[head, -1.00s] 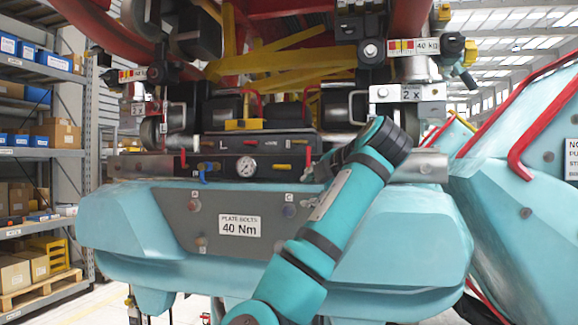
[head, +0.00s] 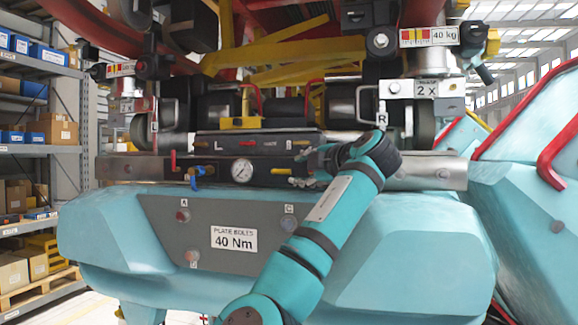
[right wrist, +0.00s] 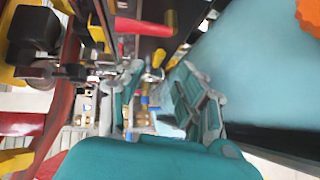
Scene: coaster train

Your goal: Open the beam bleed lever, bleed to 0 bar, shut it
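A dark beam panel (head: 222,178) carries a round white pressure gauge (head: 242,171); its reading is too small to tell. Left of the gauge are a blue lever (head: 196,177) and an upright red handle (head: 173,160). Right of it is a small yellow handle (head: 280,171). Which one is the bleed lever, I cannot tell. My right gripper (head: 298,181) is at the panel's right part, just right of the yellow handle; contact and finger opening are unclear. The blurred right wrist view shows a yellow handle (right wrist: 157,58) and a red handle (right wrist: 142,27). My left gripper is out of view.
A teal housing (head: 420,240) with a grey plate labelled 40 Nm (head: 234,239) lies below the panel. Wheels, brackets and a yellow frame (head: 300,60) crowd above. Shelving (head: 40,150) stands at left, another teal body (head: 530,210) at right.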

